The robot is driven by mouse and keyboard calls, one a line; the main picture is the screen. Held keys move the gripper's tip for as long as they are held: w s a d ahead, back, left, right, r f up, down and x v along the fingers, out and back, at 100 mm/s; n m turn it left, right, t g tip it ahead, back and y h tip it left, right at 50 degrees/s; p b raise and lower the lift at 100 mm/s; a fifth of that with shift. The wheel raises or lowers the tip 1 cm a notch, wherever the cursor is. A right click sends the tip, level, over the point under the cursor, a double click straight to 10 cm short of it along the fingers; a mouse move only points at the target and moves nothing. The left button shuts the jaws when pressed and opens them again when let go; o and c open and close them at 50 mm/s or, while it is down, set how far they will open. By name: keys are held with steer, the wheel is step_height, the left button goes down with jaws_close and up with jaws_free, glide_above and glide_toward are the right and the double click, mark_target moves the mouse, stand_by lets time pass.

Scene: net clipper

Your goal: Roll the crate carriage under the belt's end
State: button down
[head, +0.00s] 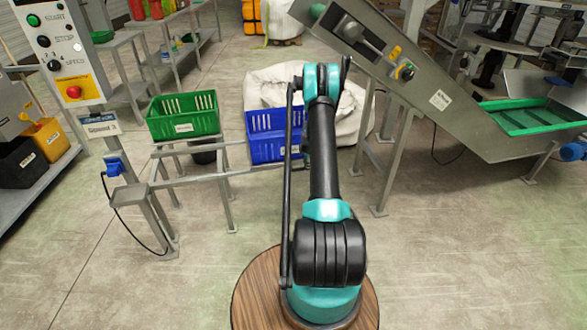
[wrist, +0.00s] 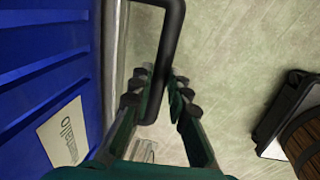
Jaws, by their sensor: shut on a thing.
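The blue crate (head: 266,135) stands partly behind my arm in the head view, beside the green crate (head: 183,116) on the left. Both are at a low grey metal frame (head: 205,178); how the carriage rests on it is hard to see. The belt's raised end (head: 325,22) is above and to the right of the blue crate. In the wrist view, my gripper (wrist: 158,88) is shut on a dark looped handle (wrist: 167,38). The blue crate's labelled wall (wrist: 45,100) is left of the handle. My gripper is hidden in the head view.
The control panel (head: 62,45) stands left, with a grey post and cable below it. A white sack (head: 270,85) lies behind the blue crate. The conveyor's leg (head: 380,165) stands right of my arm. The front floor is open on both sides.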

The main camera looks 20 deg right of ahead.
steer(key=shift+s+d, duration=0.2)
steer(key=shift+d, duration=0.95)
steer(key=shift+s+d, duration=0.15)
steer(key=shift+d, duration=1)
steer(key=shift+d, duration=0.1)
steer(key=c, duration=1.4)
jaws_free()
steer(key=shift+c, duration=0.2)
steer(key=shift+r, duration=0.1)
steer(key=shift+r, duration=0.25)
step_height(320, 180, up, 11)
steer(key=s, duration=0.2)
steer(key=shift+a, duration=0.2)
steer(key=shift+s, duration=0.1)
